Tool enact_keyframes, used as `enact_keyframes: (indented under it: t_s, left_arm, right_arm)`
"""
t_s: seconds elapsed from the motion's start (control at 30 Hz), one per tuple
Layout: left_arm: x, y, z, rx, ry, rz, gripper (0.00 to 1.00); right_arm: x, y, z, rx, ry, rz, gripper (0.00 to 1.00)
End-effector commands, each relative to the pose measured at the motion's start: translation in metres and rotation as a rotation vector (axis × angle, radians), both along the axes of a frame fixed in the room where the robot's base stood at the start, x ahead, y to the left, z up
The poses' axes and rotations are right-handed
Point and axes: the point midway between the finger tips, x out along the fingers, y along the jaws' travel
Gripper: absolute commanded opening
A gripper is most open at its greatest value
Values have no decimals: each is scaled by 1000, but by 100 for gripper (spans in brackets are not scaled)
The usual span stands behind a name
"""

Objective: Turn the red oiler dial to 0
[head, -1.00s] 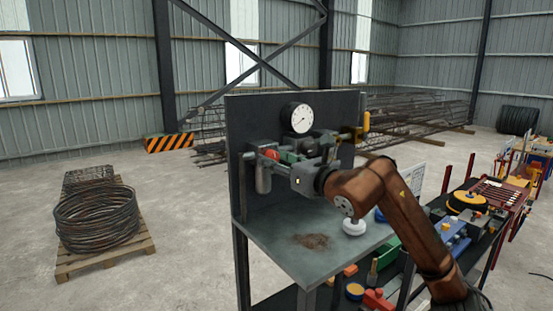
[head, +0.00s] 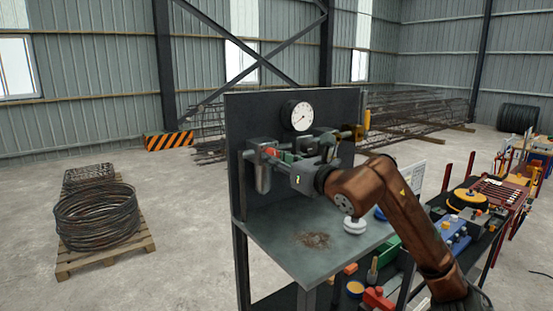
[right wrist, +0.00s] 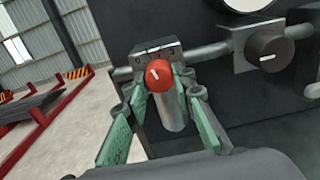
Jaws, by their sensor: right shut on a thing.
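The red oiler dial (right wrist: 159,76) is round with a short white mark, which lies left of its middle in the right wrist view. It sits on the front of a grey block (right wrist: 160,52) above a metal cylinder (right wrist: 173,108). My right gripper (right wrist: 162,84) has its two fingers on either side of the dial and is shut on it. In the head view the dial (head: 270,151) is mostly hidden by my right gripper (head: 277,156). My left gripper is not in view.
A black knob (right wrist: 267,50) sits on the same pipe to the right. A white gauge (head: 298,116) is on the dark back panel (head: 245,112). A white object (head: 354,226) and a brown stain stand out on the bench top (head: 290,255). The floor at left is partly clear.

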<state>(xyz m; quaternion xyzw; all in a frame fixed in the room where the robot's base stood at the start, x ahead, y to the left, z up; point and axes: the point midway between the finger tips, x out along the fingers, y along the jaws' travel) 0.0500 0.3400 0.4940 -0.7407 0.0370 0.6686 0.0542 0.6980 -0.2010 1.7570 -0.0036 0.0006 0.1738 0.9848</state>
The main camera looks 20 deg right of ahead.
Motion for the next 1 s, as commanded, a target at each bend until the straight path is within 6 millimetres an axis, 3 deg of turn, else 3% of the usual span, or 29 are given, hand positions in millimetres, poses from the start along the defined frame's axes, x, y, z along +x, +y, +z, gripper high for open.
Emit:
enact_keyframes:
  t_s: [0.47, 1.0]
  left_arm:
    - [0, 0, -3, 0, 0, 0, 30]
    - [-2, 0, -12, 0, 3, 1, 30]
  right_arm:
    - [-1, -2, 4, -69, -36, -3, 0]
    - [-1, -3, 6, -392, -154, -4, 0]
